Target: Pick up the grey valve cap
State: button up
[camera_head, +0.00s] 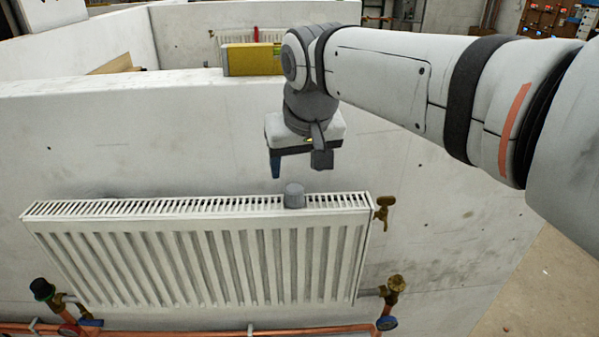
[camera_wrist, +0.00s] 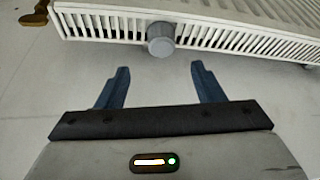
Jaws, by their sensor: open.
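The grey valve cap (camera_head: 294,195) is a small grey cylinder standing on the top grille of the white radiator (camera_head: 200,250), right of its middle. It also shows in the wrist view (camera_wrist: 161,40), at the radiator's edge and beyond the fingertips. My gripper (camera_head: 294,165) hangs above the cap in the head view, its fingers apart and pointing down. In the wrist view its two blue fingers (camera_wrist: 160,75) are open with nothing between them. The cap lies ahead of the gap between them and does not appear touched.
A white wall (camera_head: 150,130) stands behind the radiator, with a yellow block (camera_head: 253,59) on its top edge. Brass valves (camera_head: 396,284) and a green-black capped valve (camera_head: 42,289) flank the radiator. Copper pipes (camera_head: 230,331) run below. A brass fitting (camera_head: 384,208) projects at the upper right corner.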

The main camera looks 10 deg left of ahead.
aim_at(293, 188)
jog(key=x, duration=0.4)
jog(key=p+x, duration=0.1)
jog(key=x, duration=0.1)
jog(key=shift+s+a+f, duration=0.1)
jog(key=shift+s+f, duration=0.2)
jog(key=shift+f, duration=0.05)
jog(key=shift+w+a+f, duration=0.1)
jog(key=shift+w+f, duration=0.15)
jog(key=shift+f, duration=0.25)
jog(key=shift+c, duration=0.4)
jog(key=c, duration=1)
jog(key=shift+r, duration=0.1)
